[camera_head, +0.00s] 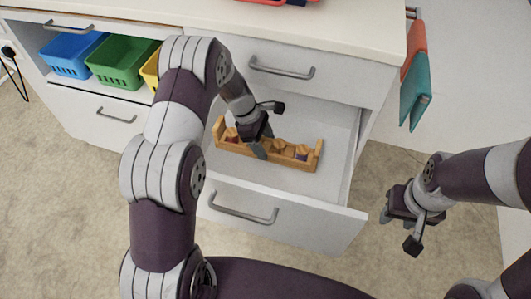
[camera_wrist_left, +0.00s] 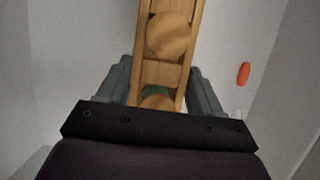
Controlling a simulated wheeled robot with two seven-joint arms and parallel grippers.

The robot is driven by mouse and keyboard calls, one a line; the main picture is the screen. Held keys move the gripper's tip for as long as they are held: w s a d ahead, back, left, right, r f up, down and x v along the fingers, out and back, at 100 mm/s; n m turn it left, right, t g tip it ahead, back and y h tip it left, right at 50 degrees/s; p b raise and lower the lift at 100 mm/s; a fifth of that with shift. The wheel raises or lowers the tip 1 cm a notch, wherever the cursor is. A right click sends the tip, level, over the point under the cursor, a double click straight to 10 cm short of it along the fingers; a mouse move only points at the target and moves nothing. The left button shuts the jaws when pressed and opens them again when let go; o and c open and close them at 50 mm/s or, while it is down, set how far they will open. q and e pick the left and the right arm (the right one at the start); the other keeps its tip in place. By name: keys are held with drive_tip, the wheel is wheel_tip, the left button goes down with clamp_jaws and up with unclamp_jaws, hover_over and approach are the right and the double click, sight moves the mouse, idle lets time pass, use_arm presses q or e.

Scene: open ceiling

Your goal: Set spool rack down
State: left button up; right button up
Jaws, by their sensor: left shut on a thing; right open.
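The wooden spool rack (camera_head: 309,163) is a long, narrow rack with several spools in it. It sits inside the open drawer (camera_head: 335,190), low and close to the drawer floor; I cannot tell whether it touches the floor. My left gripper (camera_head: 258,146) reaches down into the drawer and is shut on the rack near its middle, hiding part of it. In the left wrist view the rack (camera_wrist_left: 187,50) runs up between the two fingers. My right gripper (camera_head: 405,232) is open and empty, outside the drawer at the right.
The drawer front with its handle (camera_head: 243,212) faces me. Blue (camera_head: 70,55) and green (camera_head: 122,62) baskets stand on a shelf at the left. Orange and teal cloths (camera_head: 415,92) hang at the right. In the left wrist view a small orange object (camera_wrist_left: 243,74) lies beside the rack.

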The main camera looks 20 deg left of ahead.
use_arm(q)
drive_tip(key=shift+w+d+f, duration=0.1)
drive_tip(key=shift+w+f, duration=0.15)
drive_tip(key=shift+w, duration=0.05)
wheel_tip(320, 180, down, 4)
drive_tip(key=shift+r+b, duration=0.1)
drive_tip(key=shift+b, duration=0.95)
drive_tip(key=o, duration=1.3)
drive_tip(key=shift+c, duration=0.2)
